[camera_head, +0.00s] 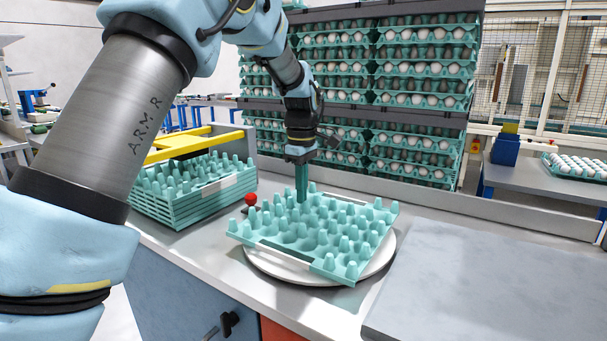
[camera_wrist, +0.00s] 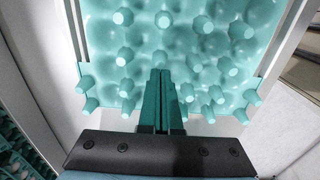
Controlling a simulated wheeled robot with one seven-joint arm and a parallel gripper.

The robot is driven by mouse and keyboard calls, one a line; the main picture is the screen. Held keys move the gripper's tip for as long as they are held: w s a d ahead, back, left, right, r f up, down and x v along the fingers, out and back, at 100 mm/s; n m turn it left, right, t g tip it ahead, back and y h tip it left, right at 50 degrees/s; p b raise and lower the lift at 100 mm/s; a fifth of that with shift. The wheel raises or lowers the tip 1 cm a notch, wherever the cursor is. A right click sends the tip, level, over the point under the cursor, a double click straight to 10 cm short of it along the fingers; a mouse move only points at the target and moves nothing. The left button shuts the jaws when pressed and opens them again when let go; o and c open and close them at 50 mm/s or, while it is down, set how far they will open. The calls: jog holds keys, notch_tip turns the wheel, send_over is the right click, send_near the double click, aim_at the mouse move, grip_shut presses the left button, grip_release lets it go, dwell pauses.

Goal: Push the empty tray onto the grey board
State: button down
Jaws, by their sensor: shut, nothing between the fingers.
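The empty teal egg tray (camera_head: 315,236) lies on a round white plate (camera_head: 262,275) on the workbench. No eggs show in it. My gripper (camera_head: 302,196) points down at the tray's back left part, with its fingers shut and nothing between them. In the wrist view my gripper (camera_wrist: 165,80) shows its two fingers together at the near edge of the empty tray (camera_wrist: 190,55), among its pegs. I cannot tell whether the fingertips touch the tray. The grey board (camera_head: 490,285) lies flat to the right of the plate, with nothing on it.
A stack of empty teal trays (camera_head: 190,190) stands on the left, beside a yellow frame (camera_head: 185,145). A red knob (camera_head: 251,199) is between the stack and the plate. A low grey wall (camera_head: 440,200) runs along the back. Racks of filled egg trays (camera_head: 425,70) stand behind it.

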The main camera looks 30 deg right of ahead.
notch_tip(320, 180, down, 2)
jog(key=shift+s+d+f+p, duration=0.1)
jog(key=shift+s+d+p, duration=0.15)
jog(key=shift+s, duration=0.3)
jog(key=shift+s+d+f+p, duration=0.15)
jog(key=shift+s+d, duration=0.15)
jog(key=shift+s, duration=0.2)
jog(key=shift+s+d, duration=0.35)
jog(key=shift+s, duration=0.35)
jog(key=s+d+p, duration=0.3)
jog(key=s+d, duration=0.3)
jog(key=s, duration=0.6)
jog(key=s+d+p, duration=0.3)
jog(key=s+d, duration=0.4)
jog(key=s, duration=0.5)
jog(key=s+d+p, duration=0.3)
jog(key=s+d, duration=0.4)
jog(key=s, duration=0.5)
jog(key=shift+p, duration=0.4)
